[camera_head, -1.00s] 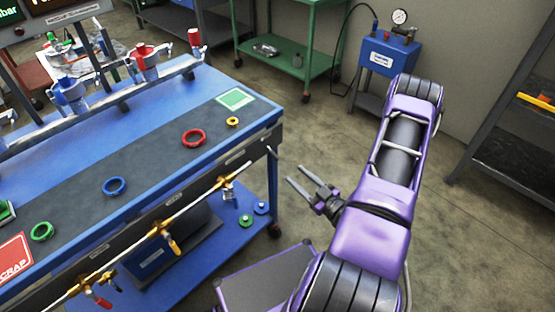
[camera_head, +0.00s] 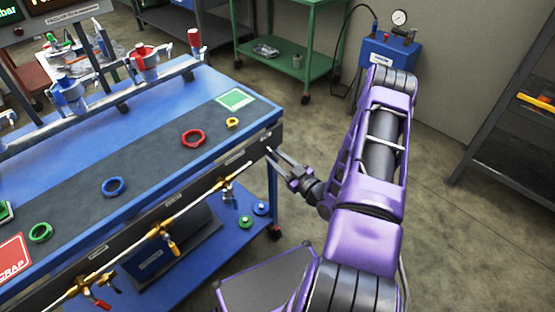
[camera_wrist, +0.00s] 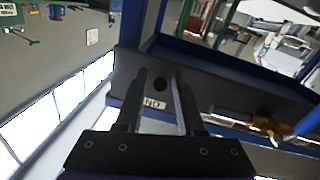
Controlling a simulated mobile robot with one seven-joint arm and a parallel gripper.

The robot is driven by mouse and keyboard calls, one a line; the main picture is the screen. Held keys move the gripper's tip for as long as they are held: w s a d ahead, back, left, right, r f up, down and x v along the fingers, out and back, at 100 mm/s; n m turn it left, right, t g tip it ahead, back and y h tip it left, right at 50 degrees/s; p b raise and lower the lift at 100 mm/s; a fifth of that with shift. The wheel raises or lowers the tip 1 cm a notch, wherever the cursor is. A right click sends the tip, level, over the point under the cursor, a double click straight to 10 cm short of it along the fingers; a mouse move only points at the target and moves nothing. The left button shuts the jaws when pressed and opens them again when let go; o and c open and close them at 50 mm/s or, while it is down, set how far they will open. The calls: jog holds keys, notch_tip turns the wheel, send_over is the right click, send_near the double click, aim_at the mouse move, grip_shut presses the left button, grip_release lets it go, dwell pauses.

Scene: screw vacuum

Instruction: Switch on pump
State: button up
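My gripper (camera_head: 275,155) is at the right end of the blue workbench's dark front edge. In the wrist view my gripper (camera_wrist: 160,76) is open, with its two fingers apart and nothing held. A small dark round part (camera_wrist: 160,84) on the bench's dark face shows between the fingertips. I cannot tell whether it is a knob or a hole, or whether the fingers touch the face. A white label (camera_wrist: 154,104) beside it seems to read ON upside down. No part in view is clearly marked as the pump.
The blue workbench (camera_head: 262,118) carries coloured rings and a green-framed card (camera_head: 234,99). A brass pipe with valves (camera_head: 190,208) runs along its front. A blue box with a gauge (camera_head: 388,50) stands behind my arm. Open floor lies right of my arm.

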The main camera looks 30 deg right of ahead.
aim_at(273, 152)
grip_shut()
jog(key=shift+r, duration=0.1)
jog(key=r+g+p, duration=0.1)
jog(key=p, duration=0.1)
jog(key=g+h+p, duration=0.1)
jog(key=shift+s+d+r+g+p, duration=0.1)
jog(key=shift+s+r+g+p, duration=0.1)
jog(key=shift+r+g+p, duration=0.15)
jog(key=r+g+p, duration=0.1)
jog(key=g+p, duration=0.1)
jog(key=shift+r+g+h+p, duration=0.1)
jog(key=shift+g+h+p, duration=0.2)
jog(key=shift+p, duration=0.1)
jog(key=g+p, duration=0.1)
jog(key=r+g+p, duration=0.1)
jog(key=g, duration=0.1)
jog(key=shift+r+n+h+p, duration=0.1)
jog(key=shift+n+h+p, duration=0.2)
jog(key=shift+h+p, duration=0.1)
jog(key=shift+w+r+g+h+p, duration=0.2)
jog(key=shift+g+h+p, duration=0.3)
jog(key=shift+g+p, duration=0.55)
jog(key=shift+g, duration=0.3)
jog(key=shift+o, duration=1.4)
grip_release()
